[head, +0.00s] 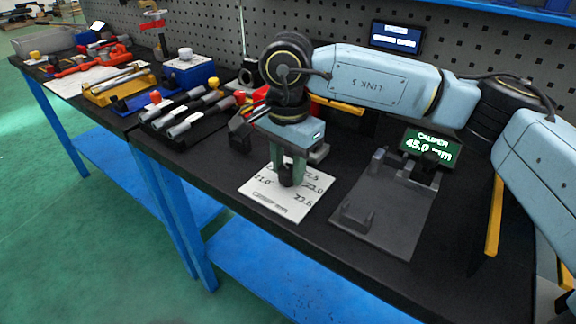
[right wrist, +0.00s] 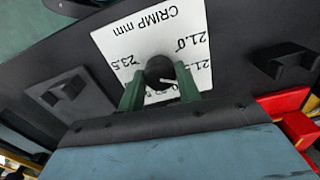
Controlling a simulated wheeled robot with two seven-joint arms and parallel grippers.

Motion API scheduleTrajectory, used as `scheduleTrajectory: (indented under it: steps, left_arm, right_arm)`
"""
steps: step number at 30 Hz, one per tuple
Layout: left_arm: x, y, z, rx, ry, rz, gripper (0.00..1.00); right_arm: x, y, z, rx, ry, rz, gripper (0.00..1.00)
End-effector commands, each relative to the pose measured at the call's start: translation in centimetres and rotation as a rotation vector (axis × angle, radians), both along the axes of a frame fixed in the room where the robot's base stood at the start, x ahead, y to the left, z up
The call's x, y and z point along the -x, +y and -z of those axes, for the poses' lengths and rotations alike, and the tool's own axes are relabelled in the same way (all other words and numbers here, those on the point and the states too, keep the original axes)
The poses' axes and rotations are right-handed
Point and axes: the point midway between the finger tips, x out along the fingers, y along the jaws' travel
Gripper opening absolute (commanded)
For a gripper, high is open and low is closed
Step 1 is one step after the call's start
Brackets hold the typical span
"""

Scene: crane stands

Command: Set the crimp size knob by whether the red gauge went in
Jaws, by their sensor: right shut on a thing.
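A round black crimp size knob (right wrist: 160,72) stands on a white plate (right wrist: 120,45) marked "CRIMP mm". A short pale line on the knob points to the right in the right wrist view. The plate (head: 262,197) also shows in the head view, with numbers around the knob. My right gripper (head: 288,172) points down over the plate, its green fingers shut on the knob. The fingers hide part of the knob and some numbers. Red parts (right wrist: 296,128) show at the right of the wrist view; I cannot tell whether the red gauge is among them. My left gripper is out of view.
A grey fixture plate (head: 385,215) lies right of the dial. Behind it a green caliper display (head: 431,147) reads 45.0 mm. A rack of grey cylindrical tools (head: 190,118) stands to the left. A dark screen (head: 396,38) hangs on the pegboard.

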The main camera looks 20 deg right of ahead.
Motion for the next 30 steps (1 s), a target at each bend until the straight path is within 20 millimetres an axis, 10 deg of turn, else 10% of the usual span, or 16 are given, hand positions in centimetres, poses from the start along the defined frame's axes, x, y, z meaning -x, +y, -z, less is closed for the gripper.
scheduleTrajectory:
  steps: [23, 24, 30]
  left_arm:
    - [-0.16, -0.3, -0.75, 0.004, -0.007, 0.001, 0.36]
    - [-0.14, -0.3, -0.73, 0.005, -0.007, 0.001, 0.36]
    - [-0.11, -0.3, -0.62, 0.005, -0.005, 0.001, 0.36]
  right_arm:
    - [-0.01, 0.03, -0.07, -0.001, 0.0, -0.096, 0.11]
    - [-0.01, 0.03, -0.07, -0.001, 0.0, -0.096, 0.39]
    - [0.0, 0.01, -0.04, -0.001, -0.001, -0.095, 0.56]
